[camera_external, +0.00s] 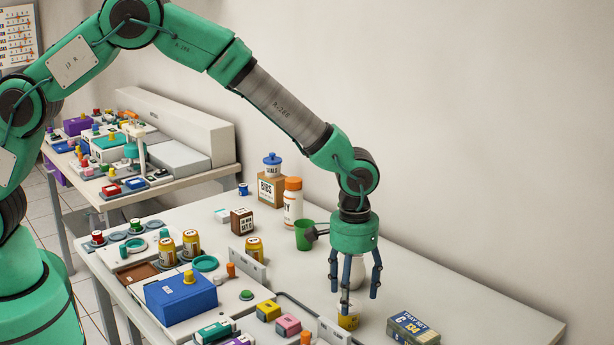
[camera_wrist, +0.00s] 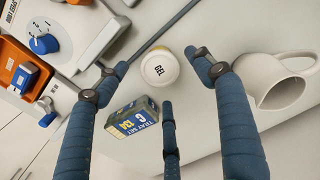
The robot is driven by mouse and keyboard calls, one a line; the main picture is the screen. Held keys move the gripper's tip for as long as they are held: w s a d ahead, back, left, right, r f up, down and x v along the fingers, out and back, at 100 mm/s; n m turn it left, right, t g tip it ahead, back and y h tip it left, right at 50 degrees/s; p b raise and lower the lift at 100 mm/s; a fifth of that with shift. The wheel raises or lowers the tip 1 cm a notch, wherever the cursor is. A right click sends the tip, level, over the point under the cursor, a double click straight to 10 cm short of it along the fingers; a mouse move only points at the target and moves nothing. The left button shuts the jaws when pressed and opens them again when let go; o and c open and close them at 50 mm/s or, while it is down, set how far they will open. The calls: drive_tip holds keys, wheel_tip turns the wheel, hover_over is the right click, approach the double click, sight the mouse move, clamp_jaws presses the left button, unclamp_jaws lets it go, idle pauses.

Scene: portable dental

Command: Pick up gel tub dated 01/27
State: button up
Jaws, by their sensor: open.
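My gripper (camera_external: 352,296) has three dark blue fingers, spread open and pointing down, with nothing held. A yellow tub (camera_external: 348,321) stands on the table just below the fingers. In the wrist view my gripper (camera_wrist: 160,80) surrounds the view of this gel tub (camera_wrist: 160,68), whose round white lid reads GEL. Its yellow side shows a little at the edge. No date on it is readable. Several similar gold tubs with white labels stand farther back on the left, including one tub (camera_external: 254,249); their dates are too small to read.
A tray set box (camera_external: 412,328) lies to the right of the tub and shows in the wrist view (camera_wrist: 133,118). A white mug (camera_wrist: 280,88) stands close by. A green cup (camera_external: 305,236) and blue box (camera_external: 180,299) are farther off. The right table area is mostly clear.

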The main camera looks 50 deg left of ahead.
sight(350, 306)
drive_tip(key=shift+a+f+b, duration=0.1)
drive_tip(key=shift+f+b, duration=0.4)
drive_tip(key=shift+f, duration=1.55)
drive_tip(key=c, duration=1.3)
drive_tip(key=shift+r+p, duration=1.15)
drive_tip(key=shift+r, duration=3.85)
